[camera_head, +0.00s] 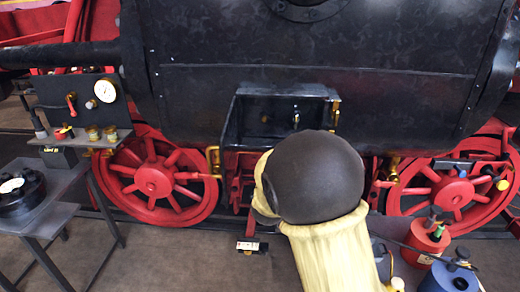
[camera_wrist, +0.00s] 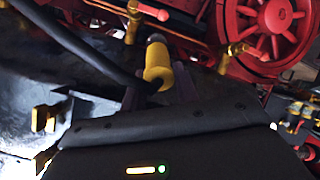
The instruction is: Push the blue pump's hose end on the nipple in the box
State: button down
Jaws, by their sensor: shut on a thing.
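The blue pump (camera_head: 452,278) stands at the lower right in the head view, cut off by the frame edge. The open black box (camera_head: 232,122) is on the locomotive's side, and a small brass fitting (camera_head: 295,117), seemingly the nipple, shows inside it. In the wrist view my gripper (camera_wrist: 158,84) is shut on a yellow hose end (camera_wrist: 158,62) with a pale tip. A black hose (camera_wrist: 85,45) runs from it to the upper left. In the head view my arm hides the gripper and hose end. The gap between hose end and nipple cannot be told.
A red pump (camera_head: 428,238) stands beside the blue one. Brass brackets (camera_head: 213,160) flank the box. Red wheels (camera_head: 155,180) are below on both sides. A grey bench (camera_head: 60,190) with a black round part (camera_head: 20,195) is at the left. The floor in front is mostly clear.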

jog(key=s+a+r+t, duration=0.2)
jog(key=r, duration=0.5)
jog(key=s+a+r+t, duration=0.2)
jog(key=r, duration=0.6)
jog(key=shift+s+r+t, duration=0.2)
jog(key=shift+r+t, duration=0.05)
jog(key=shift+t, duration=0.15)
jog(key=shift+w, duration=0.1)
jog(key=w+b, duration=0.1)
jog(key=w, duration=0.3)
jog(key=shift+w+d, duration=0.1)
jog(key=shift+w, duration=0.25)
jog(key=shift+w+t+y+b, duration=0.35)
jog(key=shift+w+b, duration=0.25)
jog(key=shift+b, duration=1.05)
jog(key=shift+r+b, duration=0.2)
jog(key=shift+b, duration=0.3)
jog(key=shift+w+y, duration=0.1)
jog(key=shift+y, duration=0.15)
